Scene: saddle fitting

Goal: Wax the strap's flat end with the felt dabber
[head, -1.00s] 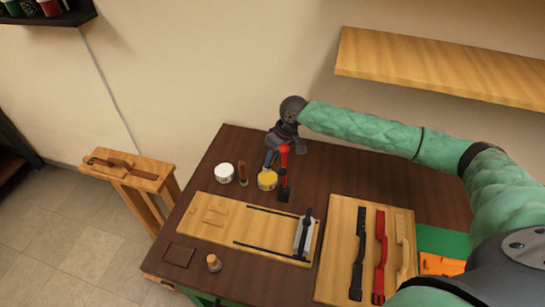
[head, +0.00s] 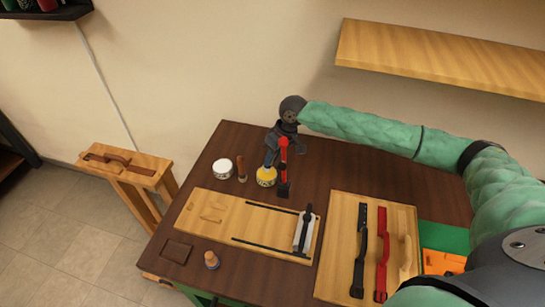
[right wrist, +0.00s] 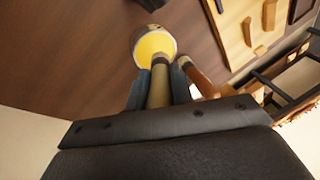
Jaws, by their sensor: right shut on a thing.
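My right gripper (head: 271,158) is above the yellow wax jar (head: 266,177) at the back of the bench. In the right wrist view its fingers (right wrist: 160,90) are shut on the dabber's tan handle (right wrist: 159,88). The dabber points down, and its dark lower end overlaps the yellow wax (right wrist: 155,45); I cannot tell how deep it goes. A black strap (head: 360,250) and a red strap (head: 382,250) lie on the right board. A brown strap (head: 118,159) lies on the wooden stand at left. My left gripper is not in view.
A white jar (head: 222,168) and a brown stick (head: 242,168) stand left of the wax. A red-handled tool (head: 284,165) stands close on its right. The wooden board (head: 225,215) with a metal piece (head: 305,232) lies in front.

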